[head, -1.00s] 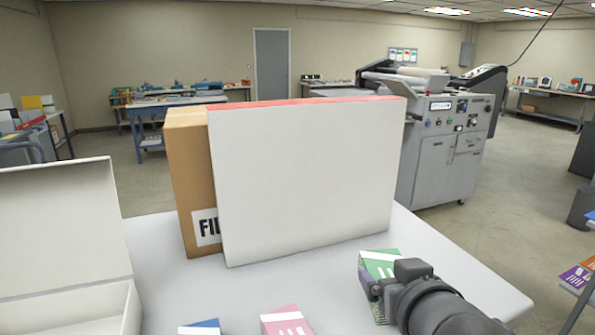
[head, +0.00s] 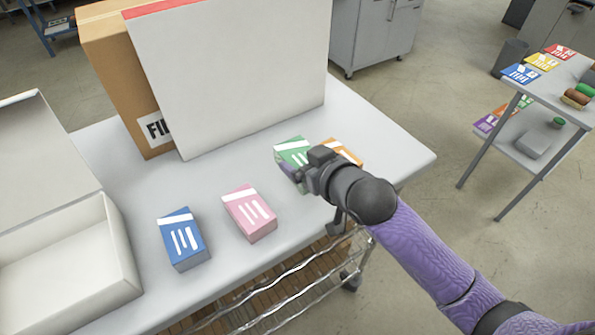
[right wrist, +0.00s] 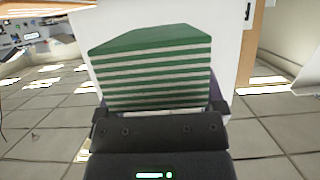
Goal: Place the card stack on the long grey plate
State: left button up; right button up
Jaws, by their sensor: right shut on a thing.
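My right gripper (head: 292,172) is shut on a green card stack (head: 291,148) at the right part of the white table. In the right wrist view the stack (right wrist: 152,70) shows green and white layers between the fingers. I cannot tell whether its underside touches the table. A pink card stack (head: 250,212) and a blue card stack (head: 184,240) lie on the table to the left. An orange card stack (head: 342,151) is partly hidden behind the gripper. I cannot make out a long grey plate. My left gripper is out of view.
An open white box (head: 70,262) stands at the table's left. A large white panel (head: 230,75) and a cardboard box (head: 130,80) stand at the back. A grey side table (head: 560,95) with several card stacks is at the right. A wire shelf (head: 290,290) is below.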

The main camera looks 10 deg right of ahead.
aim_at(304, 197)
notch_tip(304, 197, down, 7)
jog(key=shift+r+b, duration=0.1)
jog(key=shift+b, duration=0.7)
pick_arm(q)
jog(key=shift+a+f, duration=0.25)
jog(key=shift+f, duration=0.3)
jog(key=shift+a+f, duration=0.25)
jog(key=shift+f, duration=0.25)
pick_arm(e)
jog(key=o, duration=1.1)
